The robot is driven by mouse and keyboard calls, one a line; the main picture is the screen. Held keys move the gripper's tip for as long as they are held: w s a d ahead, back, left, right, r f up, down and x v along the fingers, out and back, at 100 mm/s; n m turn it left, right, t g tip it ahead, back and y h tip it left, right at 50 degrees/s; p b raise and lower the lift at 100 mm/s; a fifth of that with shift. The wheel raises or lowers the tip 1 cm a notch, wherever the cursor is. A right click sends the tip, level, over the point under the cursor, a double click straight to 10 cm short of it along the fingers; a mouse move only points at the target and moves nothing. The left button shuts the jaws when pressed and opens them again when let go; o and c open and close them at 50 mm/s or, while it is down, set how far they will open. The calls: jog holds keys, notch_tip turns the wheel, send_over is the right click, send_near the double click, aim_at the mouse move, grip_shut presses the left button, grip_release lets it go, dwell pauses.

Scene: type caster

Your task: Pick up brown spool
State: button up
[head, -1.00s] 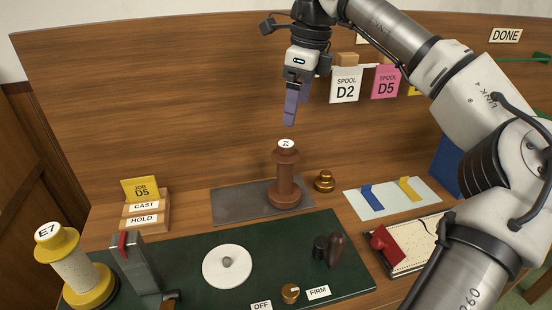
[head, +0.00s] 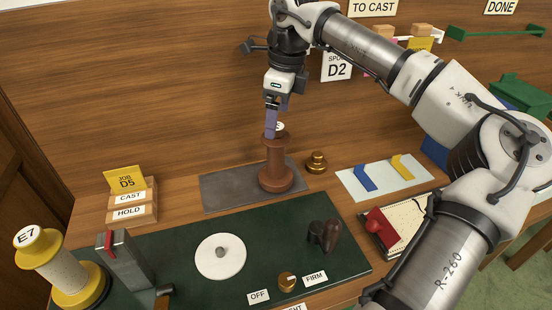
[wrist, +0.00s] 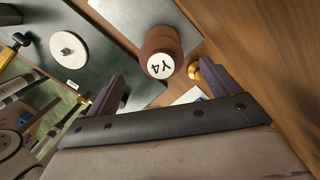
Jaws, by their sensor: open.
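The brown spool (head: 277,165) stands upright on a dark grey mat (head: 225,192) at the back of the bench. Its white top label reads Y4 in the wrist view (wrist: 160,66). My gripper (head: 271,124) points down at the spool's top in the head view, its purple fingers overlapping the top's left part there. In the wrist view my gripper (wrist: 165,85) is open, with its fingers apart and the spool's top showing between and beyond them. Nothing is held. Whether a finger touches the spool cannot be told.
A brass knobbed weight (head: 316,162) stands close right of the spool. A pale sheet with blue and yellow pieces (head: 384,176) lies further right. A yellow spool marked E7 (head: 75,270) is at front left. The wooden back wall (head: 150,90) rises behind.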

jog(key=p, duration=0.1)
send_over(276, 156)
jog(key=w, duration=0.2)
jog(key=f, duration=0.4)
jog(key=shift+w+f, duration=0.2)
jog(key=shift+c, duration=0.3)
jog(key=c, duration=1.4)
jog(key=shift+o, duration=0.2)
jog(key=shift+r, duration=0.1)
